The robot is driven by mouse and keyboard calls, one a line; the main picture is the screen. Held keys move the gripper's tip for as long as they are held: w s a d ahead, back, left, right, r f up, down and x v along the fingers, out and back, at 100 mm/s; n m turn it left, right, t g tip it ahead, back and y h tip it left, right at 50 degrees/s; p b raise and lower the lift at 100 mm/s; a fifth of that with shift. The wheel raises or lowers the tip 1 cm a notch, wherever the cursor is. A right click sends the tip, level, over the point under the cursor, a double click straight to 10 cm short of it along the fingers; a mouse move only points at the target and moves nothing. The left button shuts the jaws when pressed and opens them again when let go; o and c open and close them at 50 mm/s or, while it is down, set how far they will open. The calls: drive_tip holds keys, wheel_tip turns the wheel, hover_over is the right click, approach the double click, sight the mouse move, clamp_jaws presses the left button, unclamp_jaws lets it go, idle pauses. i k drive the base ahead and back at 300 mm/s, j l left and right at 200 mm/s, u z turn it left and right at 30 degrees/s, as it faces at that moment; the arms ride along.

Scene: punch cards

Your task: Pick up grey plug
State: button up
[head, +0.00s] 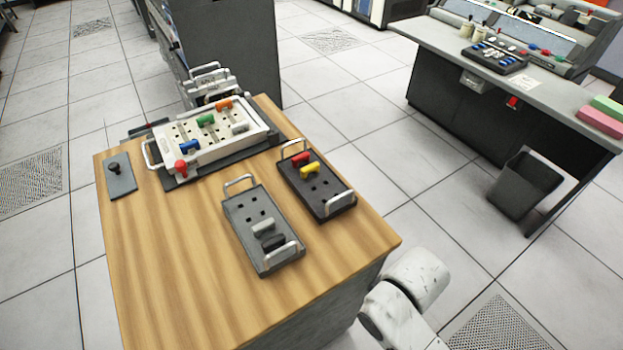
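A light grey plug (263,226) lies in the grey tray (241,208) on the wooden table, toward the tray's front end. A black plug (272,241) sits right next to it, nearer the front handle. Another pale grey plug (239,127) sits at the right part of the white panel (170,148), which also bears blue, green, orange and red plugs. White links of my arm show at the lower right, beside the table's front right edge. My gripper is not in view.
A black tray (325,207) with a red plug (300,158) and a yellow plug (310,168) stands right of the grey tray. Both trays have raised metal handles. A small dark plate with a knob (119,177) lies at left. The wooden table's (180,270) front left is clear.

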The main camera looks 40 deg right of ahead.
sight(270, 224)
drive_tip(key=j+u, duration=0.7)
drive_tip(key=i, duration=0.05)
